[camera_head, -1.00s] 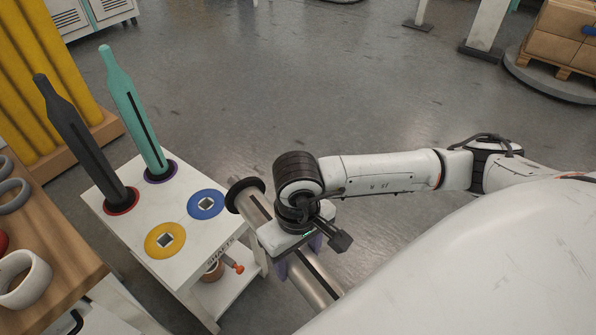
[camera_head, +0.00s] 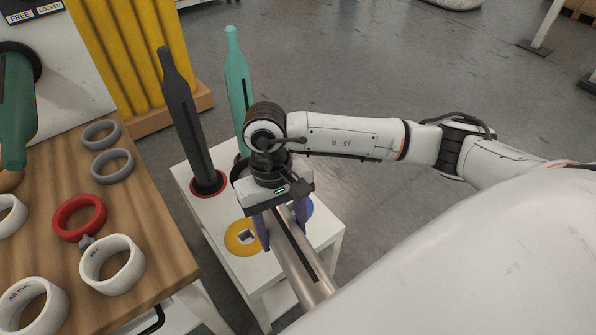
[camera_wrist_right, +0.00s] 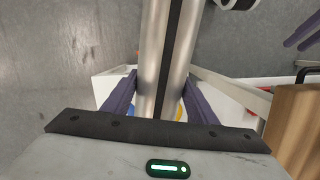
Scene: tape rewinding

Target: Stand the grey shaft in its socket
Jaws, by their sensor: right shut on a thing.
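The grey shaft (camera_head: 292,262) is a metallic tube with a dark slot along it. My right gripper (camera_head: 282,228) is shut on it, holding it slanted over the white stand (camera_head: 318,238). In the right wrist view the shaft (camera_wrist_right: 152,55) runs between both purple fingers. The stand has a yellow-ringed square socket (camera_head: 243,237), empty, left of the gripper, and a blue-ringed one (camera_head: 307,207), mostly hidden behind a finger. A dark shaft (camera_head: 186,115) stands upright in a red ring, and a teal shaft (camera_head: 238,80) stands behind it. My left gripper is out of view.
A wooden table (camera_head: 135,220) at the left carries a red ring (camera_head: 80,218), white rings (camera_head: 112,264) and grey rings (camera_head: 112,166). A green part (camera_head: 16,110) sits at the far left. Yellow columns (camera_head: 115,60) stand behind. Open floor lies at the back right.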

